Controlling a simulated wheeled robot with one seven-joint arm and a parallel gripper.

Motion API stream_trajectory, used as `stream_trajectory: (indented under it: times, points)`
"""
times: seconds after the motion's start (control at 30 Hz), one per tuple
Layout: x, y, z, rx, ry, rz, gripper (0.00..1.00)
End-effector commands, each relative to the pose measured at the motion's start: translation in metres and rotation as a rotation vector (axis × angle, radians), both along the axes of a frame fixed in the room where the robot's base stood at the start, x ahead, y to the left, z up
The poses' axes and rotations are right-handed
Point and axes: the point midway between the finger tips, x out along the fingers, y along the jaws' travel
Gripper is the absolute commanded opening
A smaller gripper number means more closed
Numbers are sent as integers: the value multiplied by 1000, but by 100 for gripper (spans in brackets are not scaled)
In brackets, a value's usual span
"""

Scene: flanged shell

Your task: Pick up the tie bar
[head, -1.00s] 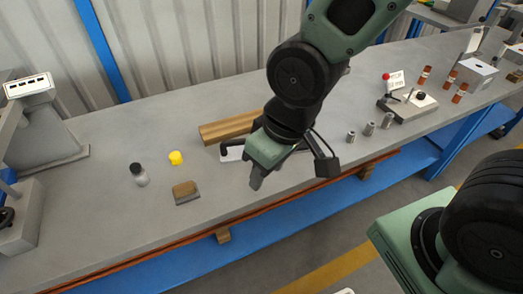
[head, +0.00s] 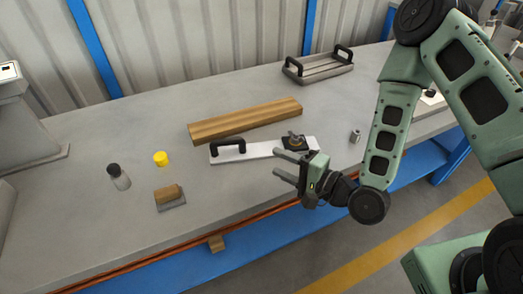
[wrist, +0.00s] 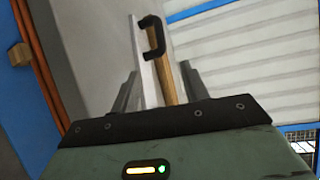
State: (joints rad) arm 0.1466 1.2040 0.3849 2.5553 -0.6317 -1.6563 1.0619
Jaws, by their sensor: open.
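The tie bar, which I take to be the pale flat bar (head: 258,151) with a black arched handle at its left end, lies on the bench in the head view. A dark block with a knob sits at its right end. My gripper (head: 278,163) is open and empty, its fingers pointing left, at the bar's front side near the right end. I cannot tell its height above the bench. In the wrist view, the bar (wrist: 146,75) and its handle show ahead, between the open fingers (wrist: 158,90) in the picture.
A wooden beam (head: 245,119) lies just behind the bar. A grey two-handled piece (head: 318,67) stands farther back. A brush-like block (head: 170,197), yellow cap (head: 161,158) and dark-topped bottle (head: 119,177) are at left. A metal cylinder (head: 355,136) is at right. Bench space in front of the bar is clear.

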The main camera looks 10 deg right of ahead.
Motion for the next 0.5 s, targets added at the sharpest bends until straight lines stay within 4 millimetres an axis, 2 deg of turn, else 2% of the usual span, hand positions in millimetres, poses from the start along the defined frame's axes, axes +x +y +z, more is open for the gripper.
stream_trajectory:
  times: [0.27,0.4,0.5]
  points:
    - [16,15,-9,4,-7,-2,45]
    - [37,35,-9,4,-6,-2,45]
    - [40,34,-13,4,-8,-2,45]
